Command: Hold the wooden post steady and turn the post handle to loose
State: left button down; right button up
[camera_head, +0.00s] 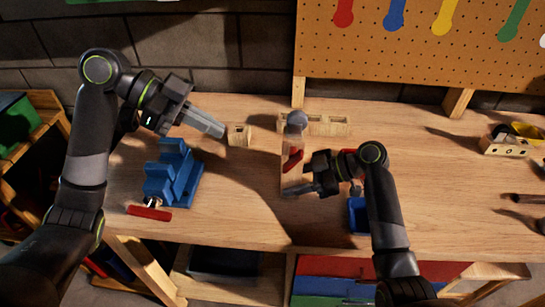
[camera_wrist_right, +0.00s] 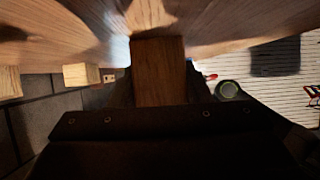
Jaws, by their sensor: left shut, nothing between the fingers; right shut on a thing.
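The wooden post (camera_head: 291,178) stands near the middle of the bench, with a grey rounded piece (camera_head: 297,121) near its far end and a red handle (camera_head: 292,159) on it. My right gripper (camera_head: 292,190) is shut on the post's near part. In the right wrist view, the post (camera_wrist_right: 159,70) fills the space ahead of the gripper, and the fingers are mostly hidden in the dark. My left gripper (camera_head: 221,131) is shut and empty, left of the post and apart from the handle. Its tips are close to a small wooden block (camera_head: 239,135). The handle's exact angle is hard to tell.
A blue bin (camera_head: 358,215) is partly behind my right arm. A wooden toolbox (camera_head: 503,143) stands far right. The bench between is mostly clear.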

aim_at(286, 167)
pick_arm(q)
jog(key=x, duration=1.3)
jog(key=shift+d+f, duration=0.25)
jog(key=shift+d, duration=0.05)
jog(key=shift+f, duration=0.1)
jog(key=h, duration=0.2)
jog(key=f+h, duration=0.1)
jog(key=h, duration=0.1)
jog(key=shift+h, duration=0.4)
jog(key=shift+d+f, duration=1.35)
jog(key=shift+f, duration=0.25)
jog(key=shift+a, duration=0.15)
dwell(0.5)
jog(key=a+r, duration=0.1)
jog(key=a, duration=0.6)
jog(key=shift+a+r, duration=0.1)
jog(key=shift+r, duration=0.05)
pick_arm(e)
jog(key=o, duration=0.8)
